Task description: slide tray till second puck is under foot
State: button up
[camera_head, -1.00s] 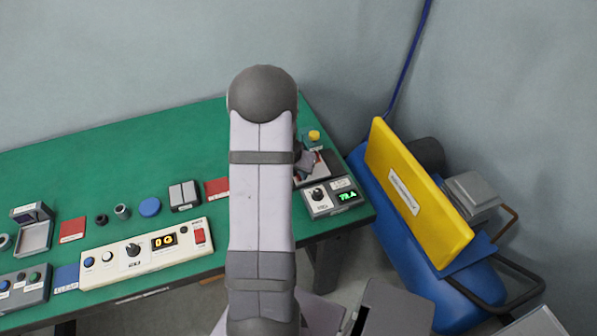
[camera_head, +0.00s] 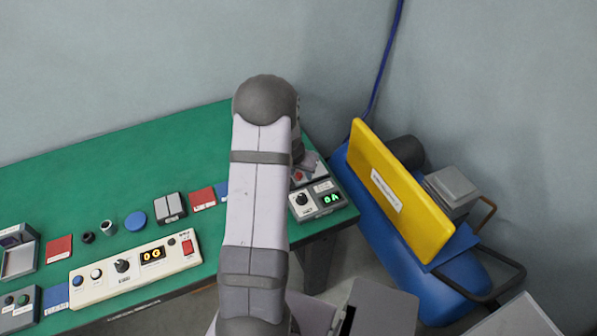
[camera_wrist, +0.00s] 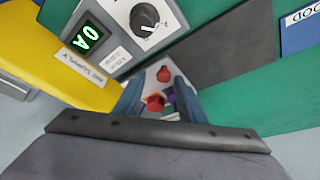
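My gripper (camera_wrist: 160,98) is low over the far right of the bench, its two blue fingers apart in the wrist view. Two red round pieces, one nearer (camera_wrist: 154,103) and one farther (camera_wrist: 163,75), show between the fingers on a pale surface, with gaps beside them. I cannot tell whether these are pucks or knobs. The pale surface may be the tray, but its outline and the foot are not clear. In the head view a red piece (camera_head: 298,176) shows on the small station behind the display box (camera_head: 318,200); my arm hides much of it.
The display box with its knob (camera_wrist: 145,18) stands close by in the wrist view. A yellow panel (camera_head: 400,190) and blue tank (camera_head: 455,285) stand right of the bench. A cream control panel (camera_head: 135,268) and several small parts lie left on the green bench (camera_head: 130,170).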

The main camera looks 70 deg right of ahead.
jog(key=shift+w+a, duration=0.1)
jog(key=shift+r, duration=0.15)
jog(key=b+v, duration=0.1)
jog(key=v, duration=0.6)
dwell(0.6)
